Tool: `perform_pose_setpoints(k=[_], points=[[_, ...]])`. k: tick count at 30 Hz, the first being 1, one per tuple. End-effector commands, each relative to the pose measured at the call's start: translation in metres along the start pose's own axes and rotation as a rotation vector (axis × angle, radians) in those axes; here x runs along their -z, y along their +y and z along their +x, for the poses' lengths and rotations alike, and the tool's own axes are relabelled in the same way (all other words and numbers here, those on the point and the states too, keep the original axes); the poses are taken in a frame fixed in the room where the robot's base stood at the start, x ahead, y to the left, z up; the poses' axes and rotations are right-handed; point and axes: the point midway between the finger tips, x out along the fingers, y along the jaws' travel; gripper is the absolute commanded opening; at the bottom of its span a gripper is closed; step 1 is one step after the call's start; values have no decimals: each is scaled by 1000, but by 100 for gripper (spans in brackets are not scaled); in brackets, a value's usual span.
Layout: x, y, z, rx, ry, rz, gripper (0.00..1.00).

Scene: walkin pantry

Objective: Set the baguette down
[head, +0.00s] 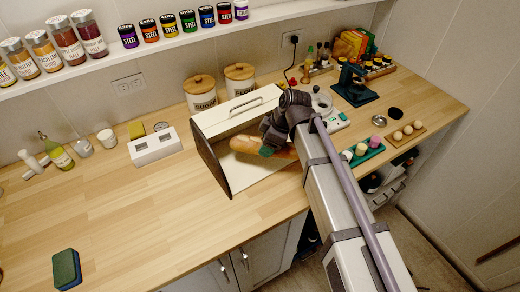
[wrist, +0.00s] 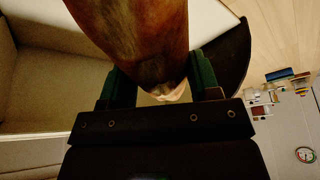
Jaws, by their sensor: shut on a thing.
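The baguette (head: 248,146) is golden brown and lies lengthwise inside the open white bread box (head: 217,122) with dark side walls. In the wrist view the baguette (wrist: 135,30) fills the top middle, between the two green finger pads. My gripper (head: 268,149) reaches into the box's open front from the right and is shut on the baguette near its right end. It also shows in the wrist view (wrist: 165,90). The baguette's underside is hidden, so I cannot tell whether it touches the box floor.
White canisters (head: 200,95) with wooden lids stand behind the box. A white holder (head: 155,147) stands to its left. A tray of eggs (head: 405,133) and a green tray (head: 362,153) lie to the right. A sponge (head: 67,269) lies front left; the front-middle counter is clear.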

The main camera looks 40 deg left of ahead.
Motion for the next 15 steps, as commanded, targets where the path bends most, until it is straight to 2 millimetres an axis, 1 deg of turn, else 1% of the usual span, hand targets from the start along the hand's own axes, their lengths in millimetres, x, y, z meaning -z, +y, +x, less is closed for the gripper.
perform_pose_setpoints(k=[1, 5, 7, 9, 12, 15], points=[[10, 12, 4, 1, 0, -1, 28], [26, 29, 10, 0, 0, -1, 28], [18, 27, 28, -1, 0, 0, 28], [14, 27, 36, 0, 0, 0, 28], [12, 27, 40, 0, 0, 0, 28], [12, 27, 40, 0, 0, 0, 28]])
